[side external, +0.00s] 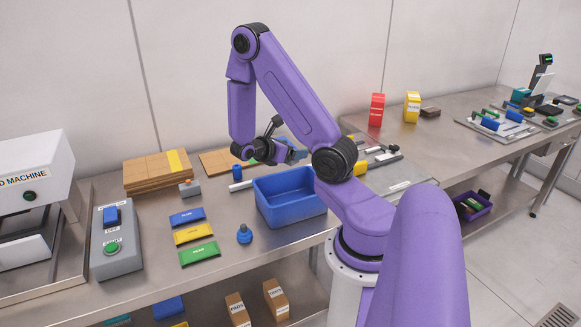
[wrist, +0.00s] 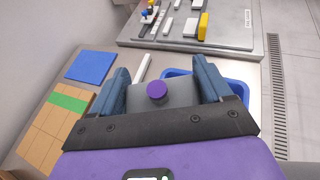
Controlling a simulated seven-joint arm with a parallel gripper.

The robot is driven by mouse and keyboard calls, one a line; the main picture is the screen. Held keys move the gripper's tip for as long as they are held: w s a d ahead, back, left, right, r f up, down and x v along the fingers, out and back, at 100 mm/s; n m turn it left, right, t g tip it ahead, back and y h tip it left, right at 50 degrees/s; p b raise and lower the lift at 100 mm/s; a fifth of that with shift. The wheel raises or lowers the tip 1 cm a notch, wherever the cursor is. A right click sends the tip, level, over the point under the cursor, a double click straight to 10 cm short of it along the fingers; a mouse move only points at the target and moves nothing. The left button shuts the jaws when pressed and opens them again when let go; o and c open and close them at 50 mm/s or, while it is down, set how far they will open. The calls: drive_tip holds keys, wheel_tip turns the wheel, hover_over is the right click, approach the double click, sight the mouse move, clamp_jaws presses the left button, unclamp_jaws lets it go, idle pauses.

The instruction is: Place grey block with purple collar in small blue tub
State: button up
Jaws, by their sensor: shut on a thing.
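My gripper (wrist: 160,82) is shut on the grey block (wrist: 180,93), which sits between its two dark blue fingers. A round purple part (wrist: 156,90) shows on the block, facing the wrist camera. In the side external view my gripper (side external: 292,153) is above the bench, near the far side of the small blue tub (side external: 292,213); I cannot make out the block clearly there. The tub looks empty in the part that shows. In the wrist view the tub's rim (wrist: 235,87) shows behind the right finger, which hides part of it.
Blue, yellow and green packets (side external: 193,235) and a blue knob-topped piece (side external: 244,234) lie left of the tub. Cardboard (side external: 157,172) lies at the back left. A grey plate with parts (wrist: 240,38) lies beyond the tub. A grey button box (side external: 117,255) stands at the left.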

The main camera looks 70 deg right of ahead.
drive_tip(key=shift+f, duration=2.35)
drive_tip(key=shift+f, duration=0.6)
drive_tip(key=o, duration=1.1)
drive_tip(key=shift+r, duration=0.15)
